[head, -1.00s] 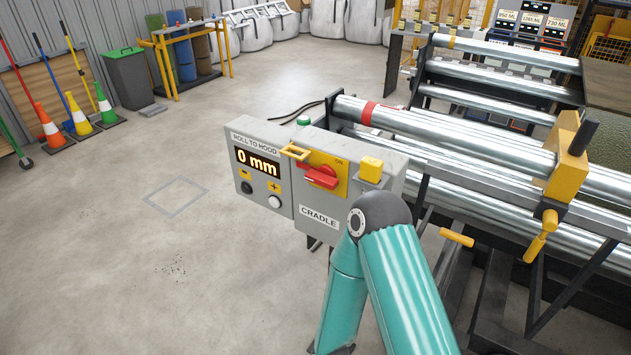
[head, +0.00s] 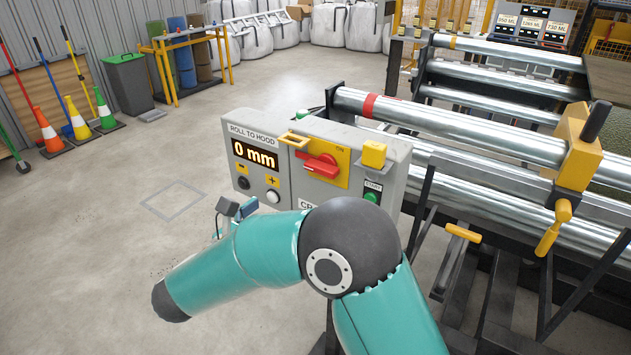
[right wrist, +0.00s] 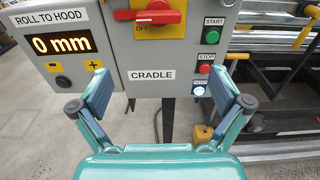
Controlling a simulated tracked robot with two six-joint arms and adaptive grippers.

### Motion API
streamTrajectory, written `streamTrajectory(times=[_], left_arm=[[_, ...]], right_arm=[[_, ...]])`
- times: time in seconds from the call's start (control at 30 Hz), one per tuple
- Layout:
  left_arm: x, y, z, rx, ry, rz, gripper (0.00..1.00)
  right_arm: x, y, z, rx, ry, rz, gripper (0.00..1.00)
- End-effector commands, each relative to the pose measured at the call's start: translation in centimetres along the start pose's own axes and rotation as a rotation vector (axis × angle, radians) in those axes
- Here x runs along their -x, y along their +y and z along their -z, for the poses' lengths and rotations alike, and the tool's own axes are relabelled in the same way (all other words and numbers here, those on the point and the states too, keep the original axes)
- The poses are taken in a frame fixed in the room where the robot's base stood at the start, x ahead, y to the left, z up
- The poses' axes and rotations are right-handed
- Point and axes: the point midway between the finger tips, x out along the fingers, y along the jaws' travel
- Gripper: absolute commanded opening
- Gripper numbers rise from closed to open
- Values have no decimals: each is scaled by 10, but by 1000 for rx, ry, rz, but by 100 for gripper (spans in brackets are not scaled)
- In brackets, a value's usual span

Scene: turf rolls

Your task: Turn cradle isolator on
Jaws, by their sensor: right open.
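The cradle isolator is a red rotary handle (head: 321,166) on a yellow plate (head: 341,158) on the grey CRADLE box (head: 392,186). The handle lies roughly crosswise, with ON lettered at the plate's upper right. In the right wrist view the red handle (right wrist: 150,16) shows near the top edge, with OFF below it. My right gripper (right wrist: 156,92) is open and empty, its fingers spread in front of the box and below the handle, apart from it. In the head view it is mostly hidden behind my arm, with one part (head: 232,208) showing below the display. My left gripper is out of view.
A ROLL TO HOOD display (head: 254,154) reading 0 mm adjoins the box on the left. Green START (right wrist: 211,37), red STOP (right wrist: 205,69) and RESET (right wrist: 200,89) buttons line the box's right side. Metal rollers (head: 450,130) stand behind and right.

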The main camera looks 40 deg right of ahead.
Motion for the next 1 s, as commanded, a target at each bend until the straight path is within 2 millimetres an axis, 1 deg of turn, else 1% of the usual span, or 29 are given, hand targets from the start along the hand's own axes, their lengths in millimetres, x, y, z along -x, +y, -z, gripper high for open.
streamTrajectory(times=[0.03, 0.1, 0.17, 0.27, 0.37, 0.7, 0.8, 0.9, 1.0], left_arm=[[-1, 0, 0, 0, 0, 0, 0], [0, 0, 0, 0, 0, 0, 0], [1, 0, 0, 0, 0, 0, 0], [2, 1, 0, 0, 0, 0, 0], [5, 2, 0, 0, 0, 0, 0], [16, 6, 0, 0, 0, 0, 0], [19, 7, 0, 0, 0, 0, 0], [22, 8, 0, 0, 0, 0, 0], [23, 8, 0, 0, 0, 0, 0]], right_arm=[[2, 0, -8, -7, -26, 1, 100], [0, 0, -15, -12, -46, 3, 100], [-5, 0, -17, -12, -51, 5, 100], [-17, 0, -17, -12, -50, 7, 100], [-35, -1, -18, -12, -49, 8, 100], [-109, -1, -21, -10, -47, 9, 100], [-128, -1, -22, -11, -46, 7, 100], [-143, 0, -22, -11, -47, 6, 100], [-154, 0, -22, -11, -47, 5, 100]])
